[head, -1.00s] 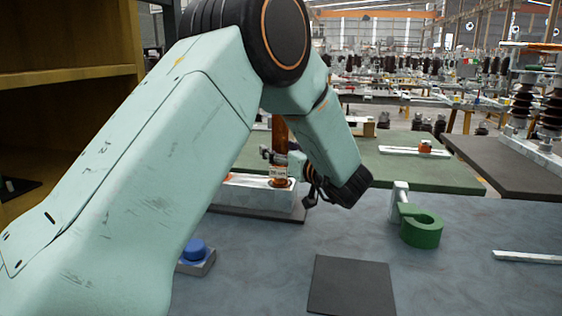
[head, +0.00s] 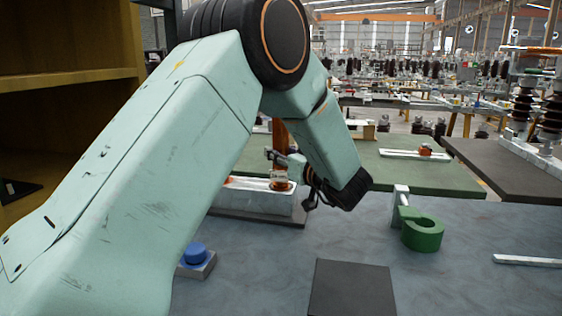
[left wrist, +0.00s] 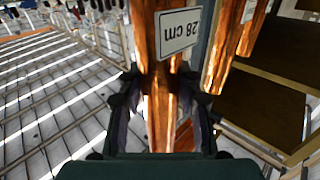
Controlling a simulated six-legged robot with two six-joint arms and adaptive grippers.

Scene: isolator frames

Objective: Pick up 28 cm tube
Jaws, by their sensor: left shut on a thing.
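The 28 cm tube (left wrist: 166,75) is a shiny copper tube with a white label reading "28 cm", upside down in the left wrist view. My left gripper (left wrist: 165,103) is shut around it, one finger on each side, below the label in that picture. In the head view the gripper (head: 287,160) is at the white stand (head: 258,207), and part of a copper tube (head: 280,134) shows above it. My left arm hides much of the stand. I cannot tell whether the held tube is clear of its support. My right gripper is not in view.
Other copper tubes (left wrist: 222,50) stand close beside the held one. On the grey table are a green ring holder (head: 422,236), a blue button on a base (head: 195,254), a dark square mat (head: 351,289) and a white bar (head: 527,260). A yellow shelf (head: 70,45) stands at left.

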